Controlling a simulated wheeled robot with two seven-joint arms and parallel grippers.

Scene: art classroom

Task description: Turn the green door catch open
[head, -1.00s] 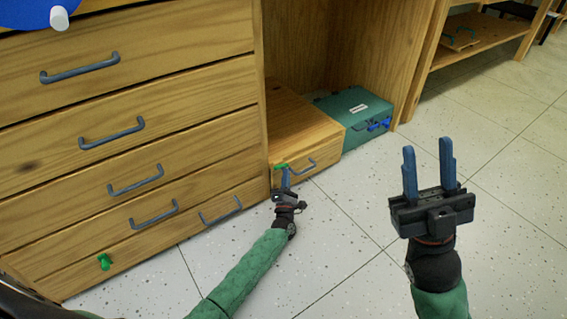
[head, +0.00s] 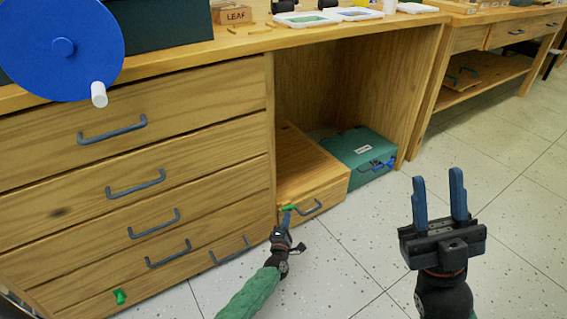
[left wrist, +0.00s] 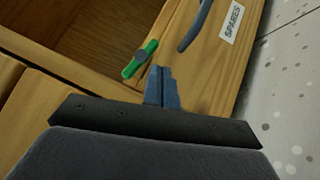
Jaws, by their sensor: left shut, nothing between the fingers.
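The green door catch (head: 288,208) is a small bar at the upper left of a low wooden front (head: 325,198) with a grey handle (head: 305,209). In the left wrist view the catch (left wrist: 140,60) lies slanted across the picture, on a round pivot, near the edge of the wood. My right gripper (head: 438,183) is open and empty, raised over the floor at the right.
Another green catch (head: 119,297) sits on the bottom drawer at far left. A teal case (head: 352,160) stands right of the wooden front. A SPARES label (left wrist: 231,24) is beside the handle. A blue wheel (head: 75,40) is at upper left. Speckled floor is clear at right.

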